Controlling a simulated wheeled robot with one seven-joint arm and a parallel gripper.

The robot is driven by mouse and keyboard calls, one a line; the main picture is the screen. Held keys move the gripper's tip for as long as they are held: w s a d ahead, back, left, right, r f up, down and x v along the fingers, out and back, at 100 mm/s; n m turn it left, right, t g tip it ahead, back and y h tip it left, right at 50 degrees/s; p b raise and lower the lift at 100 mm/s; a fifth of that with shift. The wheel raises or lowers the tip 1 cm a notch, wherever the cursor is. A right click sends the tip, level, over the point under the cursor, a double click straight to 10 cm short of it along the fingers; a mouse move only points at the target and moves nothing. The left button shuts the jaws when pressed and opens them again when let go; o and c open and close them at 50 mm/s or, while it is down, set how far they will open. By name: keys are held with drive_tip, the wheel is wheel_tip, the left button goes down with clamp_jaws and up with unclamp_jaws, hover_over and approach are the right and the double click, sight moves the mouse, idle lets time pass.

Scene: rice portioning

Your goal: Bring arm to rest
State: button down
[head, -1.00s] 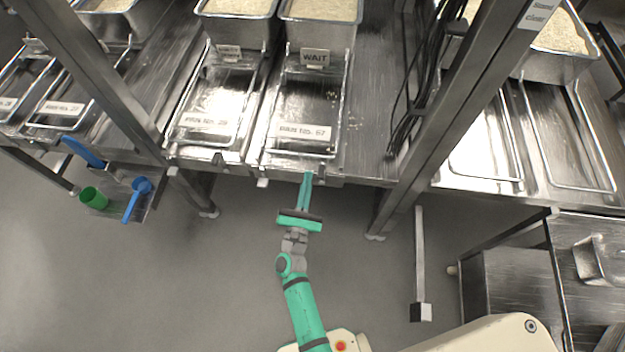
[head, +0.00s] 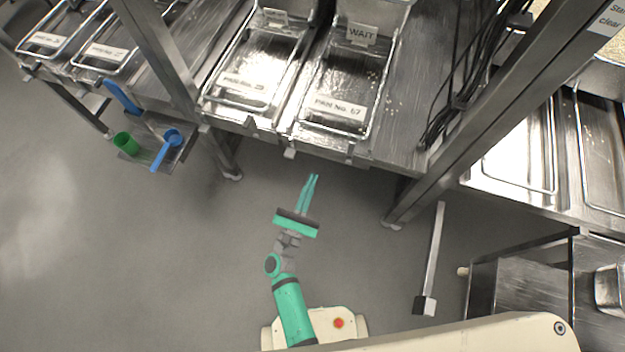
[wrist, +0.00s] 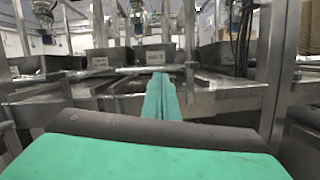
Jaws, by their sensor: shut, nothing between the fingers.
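My gripper (head: 309,180) is green with long thin fingers, and it is shut and empty. In the head view it hangs over the grey floor in front of the metal bench, apart from the bench edge. My green arm runs up from the bottom of the picture. In the wrist view the closed fingers (wrist: 160,97) point forward at the bench front. The pan bay labelled "PAN No. 67" (head: 338,106) lies beyond the fingertips, with a "WAIT" sign (head: 361,34) behind it.
A side shelf (head: 172,150) at left holds a green cup (head: 126,143) and a blue scoop (head: 165,151). A slanted bench post (head: 440,160) and a bar with a black and white end (head: 431,255) stand right of my arm. Open floor lies to the left.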

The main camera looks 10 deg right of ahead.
idle(0.4)
drive_tip(key=s+a+r+m+g+y, duration=0.1)
drive_tip(key=s+r+m+y, duration=0.4)
drive_tip(key=s+m, duration=0.7)
drive_tip(key=s+a+r+m+g+y, duration=0.2)
drive_tip(key=s+r+m, duration=0.4)
drive_tip(key=s+m, duration=0.7)
drive_tip(key=shift+a+r+m+y, duration=0.35)
drive_tip(key=shift+a+m+y, duration=0.1)
drive_tip(key=shift+m+y, duration=1)
